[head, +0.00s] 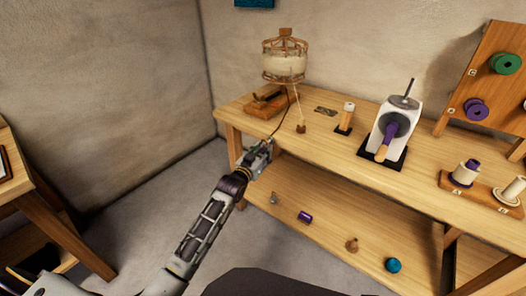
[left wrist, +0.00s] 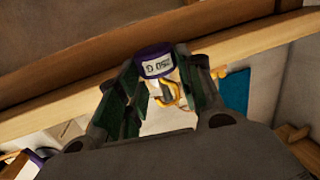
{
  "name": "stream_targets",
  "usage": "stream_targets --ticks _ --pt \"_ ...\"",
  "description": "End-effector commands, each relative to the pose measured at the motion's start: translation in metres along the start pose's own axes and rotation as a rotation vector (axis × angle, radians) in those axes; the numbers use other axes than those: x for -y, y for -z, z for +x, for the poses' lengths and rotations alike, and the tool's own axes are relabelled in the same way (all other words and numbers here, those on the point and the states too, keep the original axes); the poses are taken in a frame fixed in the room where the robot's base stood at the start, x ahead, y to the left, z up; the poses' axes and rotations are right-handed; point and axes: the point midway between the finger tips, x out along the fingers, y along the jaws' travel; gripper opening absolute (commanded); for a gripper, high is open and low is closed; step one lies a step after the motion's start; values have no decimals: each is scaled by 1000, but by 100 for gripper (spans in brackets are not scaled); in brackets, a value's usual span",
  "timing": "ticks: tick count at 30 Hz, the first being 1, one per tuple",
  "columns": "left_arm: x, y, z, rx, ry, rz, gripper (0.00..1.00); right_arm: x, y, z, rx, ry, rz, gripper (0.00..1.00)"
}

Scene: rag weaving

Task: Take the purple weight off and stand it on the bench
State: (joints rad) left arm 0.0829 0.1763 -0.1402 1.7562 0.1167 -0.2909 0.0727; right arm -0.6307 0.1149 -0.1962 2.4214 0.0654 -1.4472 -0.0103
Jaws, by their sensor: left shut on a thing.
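The purple weight (left wrist: 154,61) shows in the left wrist view between the green-lined fingers, with a white label on its side. A brass-coloured hook (left wrist: 172,94) shows just beside it; I cannot tell whether the two are joined. My left gripper (left wrist: 158,88) is shut on the weight. In the head view my left gripper (head: 264,150) is at the front left edge of the bench (head: 350,165), and the weight cannot be made out there. A thin dark line runs from near the skein winder (head: 285,62) down toward the gripper. My right gripper is out of view.
On the bench stand a wooden block (head: 265,101), a small spool (head: 346,116), a white winder (head: 398,118) and a spool rack (head: 478,200). A small weight-like piece (head: 301,128) hangs by a cord. A purple cylinder (head: 305,217) and a teal ball (head: 393,265) lie on the lower shelf.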

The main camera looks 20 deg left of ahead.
Motion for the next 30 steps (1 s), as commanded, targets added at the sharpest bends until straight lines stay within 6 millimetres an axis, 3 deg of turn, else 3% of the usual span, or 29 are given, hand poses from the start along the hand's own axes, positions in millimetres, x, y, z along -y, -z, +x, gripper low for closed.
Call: stream_targets --ticks 20,30 --pt "1 1 -5 -2 0 1 5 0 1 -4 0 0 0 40" --pt "4 2 -20 -1 0 1 5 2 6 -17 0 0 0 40"
